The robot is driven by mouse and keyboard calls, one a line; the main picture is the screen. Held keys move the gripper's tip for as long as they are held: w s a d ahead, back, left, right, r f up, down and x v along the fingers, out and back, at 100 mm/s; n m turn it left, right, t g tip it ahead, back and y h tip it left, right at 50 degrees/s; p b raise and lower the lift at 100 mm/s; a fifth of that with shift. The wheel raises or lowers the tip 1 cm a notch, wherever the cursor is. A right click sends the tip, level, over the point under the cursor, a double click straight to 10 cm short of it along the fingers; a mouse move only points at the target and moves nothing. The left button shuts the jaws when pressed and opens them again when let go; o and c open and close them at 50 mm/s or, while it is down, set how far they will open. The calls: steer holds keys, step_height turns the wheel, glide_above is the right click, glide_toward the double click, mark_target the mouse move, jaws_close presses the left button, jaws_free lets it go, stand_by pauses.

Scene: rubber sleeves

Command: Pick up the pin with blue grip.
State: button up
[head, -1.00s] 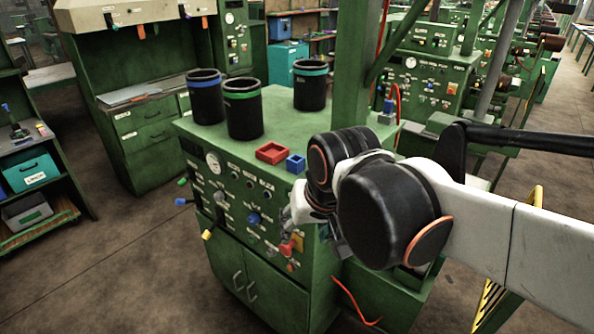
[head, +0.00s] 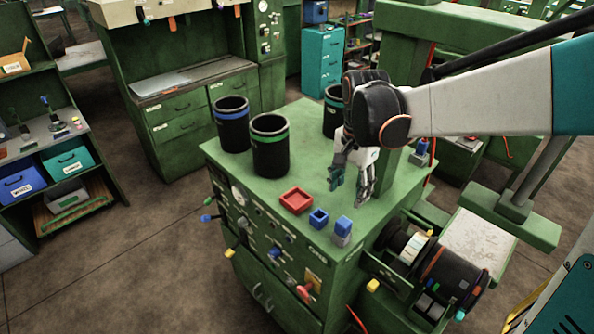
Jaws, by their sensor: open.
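A small piece with a blue top and grey lower part (head: 342,231) stands on the green machine top (head: 225,152) near its front right corner, and looks like the pin with blue grip. A similar blue-topped piece (head: 421,149) stands farther back on the right, partly behind my arm. My gripper (head: 348,190) is open and empty, pointing down. It appears above the machine top, behind the nearer blue-topped piece and apart from it. Its exact height cannot be told.
A red square tray (head: 296,201) and a small blue square box (head: 319,219) sit left of the nearer piece. Black cylinders with a blue band (head: 232,124) and a green band (head: 270,146) stand behind. A third cylinder (head: 333,112) is partly hidden by my arm.

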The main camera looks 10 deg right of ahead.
glide_above(344, 221)
steer(key=f, duration=0.6)
steer(key=shift+w+f, duration=0.25)
steer(key=shift+f, duration=0.15)
steer(key=shift+s+f+p, duration=0.15)
steer(key=shift+f+p, duration=0.05)
steer(key=shift+f, duration=1.25)
steer(key=shift+s+f+p, duration=0.15)
steer(key=shift+f, duration=1.25)
steer(key=c, duration=1.2)
